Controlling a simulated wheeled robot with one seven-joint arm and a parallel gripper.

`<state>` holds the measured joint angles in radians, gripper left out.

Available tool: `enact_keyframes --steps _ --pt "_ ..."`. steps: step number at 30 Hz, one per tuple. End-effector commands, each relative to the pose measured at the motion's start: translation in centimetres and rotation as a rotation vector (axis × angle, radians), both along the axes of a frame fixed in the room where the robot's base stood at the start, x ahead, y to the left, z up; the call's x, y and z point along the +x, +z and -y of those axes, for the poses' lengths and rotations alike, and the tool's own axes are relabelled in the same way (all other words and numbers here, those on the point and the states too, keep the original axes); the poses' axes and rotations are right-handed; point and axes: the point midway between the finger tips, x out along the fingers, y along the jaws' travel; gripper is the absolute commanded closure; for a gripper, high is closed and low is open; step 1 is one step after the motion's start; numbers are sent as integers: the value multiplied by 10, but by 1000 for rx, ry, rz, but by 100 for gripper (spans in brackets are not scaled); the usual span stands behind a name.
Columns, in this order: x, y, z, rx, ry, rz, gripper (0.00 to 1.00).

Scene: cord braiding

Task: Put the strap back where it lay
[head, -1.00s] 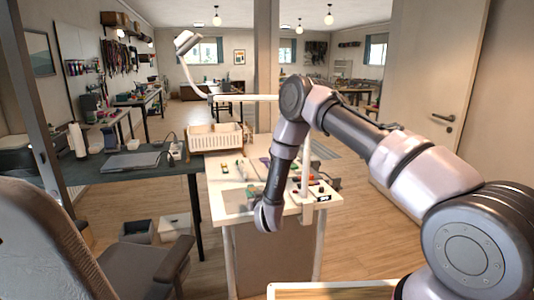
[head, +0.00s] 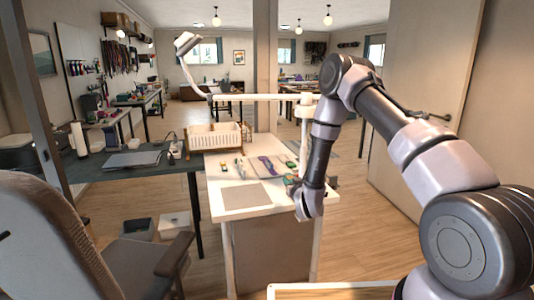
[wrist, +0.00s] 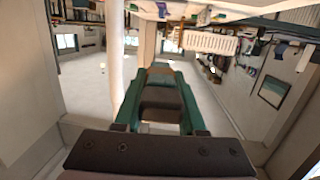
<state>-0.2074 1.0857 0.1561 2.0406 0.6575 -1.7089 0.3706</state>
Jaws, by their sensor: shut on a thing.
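My gripper (head: 293,182) is over the right front part of the white worktable (head: 225,205), largely hidden behind my wrist in the head view. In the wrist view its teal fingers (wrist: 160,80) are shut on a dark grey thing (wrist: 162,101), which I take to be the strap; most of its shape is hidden. A flat grey-beige mat (head: 254,195) lies bare on the table's front left, to the left of my gripper. A curved purple piece (head: 268,166) lies farther back on the table.
A cream slatted crate (head: 213,137) stands at the table's back left. A white upright post (head: 304,140) rises at the table's right side, close to my arm. A dark desk with a laptop (head: 134,160) adjoins at left. A chair (head: 45,240) stands front left.

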Motion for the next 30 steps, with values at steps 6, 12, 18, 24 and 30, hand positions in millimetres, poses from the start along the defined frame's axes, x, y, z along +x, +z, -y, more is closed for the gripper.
enact_keyframes --steps 6,12,18,24,30 --pt "-20 38 112 1 -96 -1 100" --pt "-45 60 172 7 -149 -5 100" --pt "-72 75 191 11 -168 -7 100" --pt "-105 92 191 11 -167 -7 100" --pt "-107 93 190 9 -166 -6 100"
